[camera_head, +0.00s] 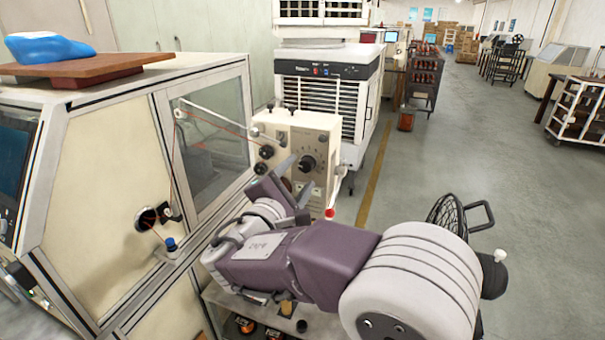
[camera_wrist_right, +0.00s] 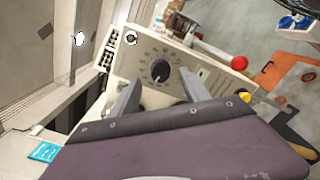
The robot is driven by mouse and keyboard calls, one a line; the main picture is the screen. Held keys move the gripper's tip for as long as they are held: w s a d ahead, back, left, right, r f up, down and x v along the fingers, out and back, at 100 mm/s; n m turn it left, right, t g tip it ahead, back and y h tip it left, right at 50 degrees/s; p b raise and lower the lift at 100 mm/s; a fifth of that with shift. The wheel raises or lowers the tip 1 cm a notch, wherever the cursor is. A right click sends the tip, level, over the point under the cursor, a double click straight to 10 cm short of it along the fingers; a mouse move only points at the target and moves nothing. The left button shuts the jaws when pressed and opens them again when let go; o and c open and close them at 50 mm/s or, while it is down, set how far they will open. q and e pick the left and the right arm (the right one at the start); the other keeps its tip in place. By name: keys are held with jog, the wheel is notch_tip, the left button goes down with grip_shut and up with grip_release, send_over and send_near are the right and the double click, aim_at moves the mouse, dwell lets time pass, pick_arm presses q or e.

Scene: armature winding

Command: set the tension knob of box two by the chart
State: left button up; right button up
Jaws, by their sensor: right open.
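A cream tension box (camera_head: 318,130) stands beside the winding machine in the head view. Its front panel has a large black knob (camera_head: 307,163) inside a ring of dial marks. In the right wrist view the knob (camera_wrist_right: 160,71) shows face-on, between and beyond the fingertips. My right gripper (camera_head: 296,179) is open and empty in front of the box. Its fingers (camera_wrist_right: 158,82) seem to be short of the knob, not touching it. I cannot read a box number or the dial figures. No chart can be made out. My left gripper is not in view.
The winding machine (camera_head: 90,185) with its glass window fills the left, close to my right arm. Smaller black knobs (camera_head: 266,152) sit on the box's left side. A white cooler unit (camera_head: 325,95) stands behind the box. Open floor (camera_head: 430,165) lies to the right.

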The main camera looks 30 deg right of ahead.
jog(key=b+v, duration=0.1)
jog(key=v, duration=0.4)
jog(key=shift+s+a, duration=0.15)
jog(key=shift+s, duration=0.05)
